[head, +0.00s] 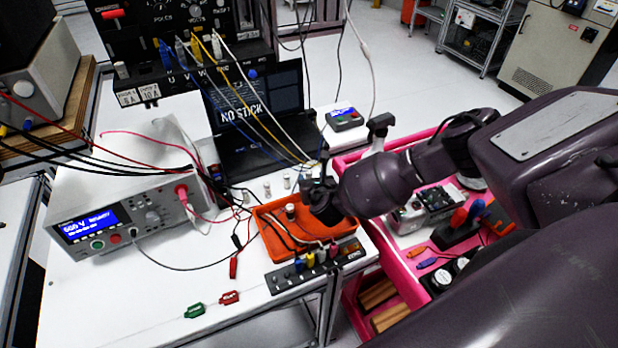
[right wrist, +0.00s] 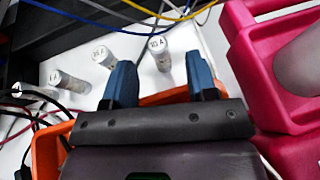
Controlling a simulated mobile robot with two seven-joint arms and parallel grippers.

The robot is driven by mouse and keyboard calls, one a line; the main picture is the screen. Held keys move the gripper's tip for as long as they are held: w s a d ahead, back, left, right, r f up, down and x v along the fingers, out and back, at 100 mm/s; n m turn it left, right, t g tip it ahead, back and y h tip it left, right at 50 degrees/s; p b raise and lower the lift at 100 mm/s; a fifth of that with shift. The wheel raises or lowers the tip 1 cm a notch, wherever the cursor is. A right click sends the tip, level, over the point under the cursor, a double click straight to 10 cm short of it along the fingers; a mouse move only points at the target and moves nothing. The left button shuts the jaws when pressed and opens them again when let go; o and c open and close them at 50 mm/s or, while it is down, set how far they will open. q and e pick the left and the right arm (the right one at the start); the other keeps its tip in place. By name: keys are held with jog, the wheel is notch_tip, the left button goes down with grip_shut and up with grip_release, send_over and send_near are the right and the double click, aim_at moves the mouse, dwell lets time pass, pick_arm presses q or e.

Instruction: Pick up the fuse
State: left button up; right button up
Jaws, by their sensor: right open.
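Several small white cylindrical fuses stand on the white table behind the orange tray (head: 262,217); one fuse (head: 287,181) shows in the head view. In the right wrist view, a fuse marked 10 A (right wrist: 161,54) stands just beyond and between the blue fingertips. Another fuse marked 10 A (right wrist: 104,54) stands to its left, and a fuse (right wrist: 68,81) further left. My right gripper (head: 318,188) is over the right back part of the tray. Its fingers, seen in the right wrist view (right wrist: 161,75), are apart with nothing gripped. My left gripper is not in view.
A laptop (head: 258,110) stands behind the fuses. A power supply (head: 125,190) with cables stands left. A pink crate (head: 398,262) borders the table on the right. Cables hang above and cross into the tray. The front left table is mostly clear.

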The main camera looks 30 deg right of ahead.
aim_at(310, 175)
jog(key=shift+x, duration=1.8)
jog(key=shift+r, duration=0.1)
grip_shut()
